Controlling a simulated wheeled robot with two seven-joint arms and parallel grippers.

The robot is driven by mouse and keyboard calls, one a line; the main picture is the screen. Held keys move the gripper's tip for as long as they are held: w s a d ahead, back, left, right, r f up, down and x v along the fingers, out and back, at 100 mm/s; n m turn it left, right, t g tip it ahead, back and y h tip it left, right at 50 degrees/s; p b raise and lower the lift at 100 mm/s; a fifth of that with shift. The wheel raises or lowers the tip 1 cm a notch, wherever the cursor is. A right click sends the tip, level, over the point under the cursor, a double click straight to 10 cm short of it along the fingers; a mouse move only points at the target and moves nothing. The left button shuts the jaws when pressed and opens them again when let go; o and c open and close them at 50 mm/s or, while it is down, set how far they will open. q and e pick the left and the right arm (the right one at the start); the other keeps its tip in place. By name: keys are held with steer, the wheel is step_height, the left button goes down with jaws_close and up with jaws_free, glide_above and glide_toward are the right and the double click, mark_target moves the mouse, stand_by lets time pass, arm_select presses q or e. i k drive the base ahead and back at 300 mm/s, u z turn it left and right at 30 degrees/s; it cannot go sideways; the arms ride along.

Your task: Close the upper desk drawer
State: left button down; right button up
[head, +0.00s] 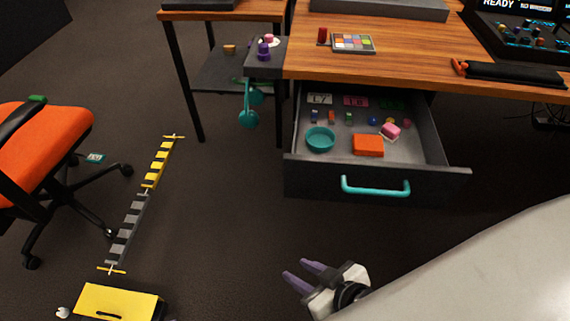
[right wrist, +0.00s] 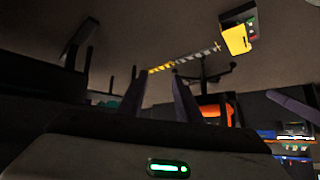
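The upper desk drawer (head: 375,183) is pulled out from under the wooden desktop, its dark front facing me with a teal handle (head: 375,187). Inside are a teal bowl (head: 320,138), an orange block (head: 367,145), a pink block (head: 391,131) and several small coloured items. My right gripper (head: 296,269) is below and left of the drawer front in the head view, apart from it. Its two purple fingers are spread with nothing between them; they also show in the right wrist view (right wrist: 157,88). No left gripper can be made out in the head view.
The wooden desk (head: 430,50) carries a colour palette (head: 353,43) and a dark bar (head: 512,74). Teal headphones (head: 249,108) hang at its left side. An orange chair (head: 42,150) and a yellow box (head: 115,301) stand at the left. The floor before the drawer is clear.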

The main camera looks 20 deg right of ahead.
mark_target(414, 170)
steer(key=u, duration=0.45)
steer(key=k, duration=1.35)
steer(key=z, duration=2)
steer(key=i, duration=0.5)
steer(key=u, duration=0.1)
